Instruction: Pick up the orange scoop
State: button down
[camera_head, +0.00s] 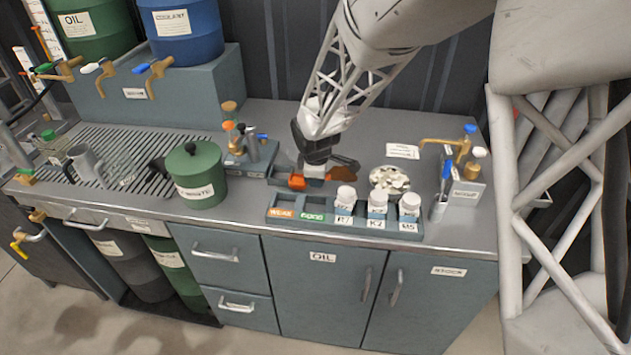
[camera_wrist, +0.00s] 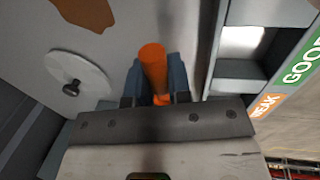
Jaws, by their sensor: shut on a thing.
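The orange scoop shows in the wrist view as an orange handle (camera_wrist: 153,68) between the two dark fingers of my gripper (camera_wrist: 156,85). The fingers are shut on it. In the head view an orange part of the scoop (camera_head: 297,182) shows just below and left of my gripper (camera_head: 316,160), low over the counter behind the labelled rack. The rest of the scoop is hidden by the gripper. I cannot tell whether it touches the counter.
The rack (camera_head: 285,214) with several white-capped jars stands just in front. A brown flat piece (camera_head: 343,165) lies right of the gripper, then a dish of pale pieces (camera_head: 389,180). A green pot (camera_head: 198,177) stands left.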

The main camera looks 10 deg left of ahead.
notch_tip(320, 180, up, 8)
jog(key=shift+r, duration=0.25)
dwell(0.6)
jog(key=c, duration=1.8)
grip_release()
grip_shut()
jog(key=shift+d, duration=0.1)
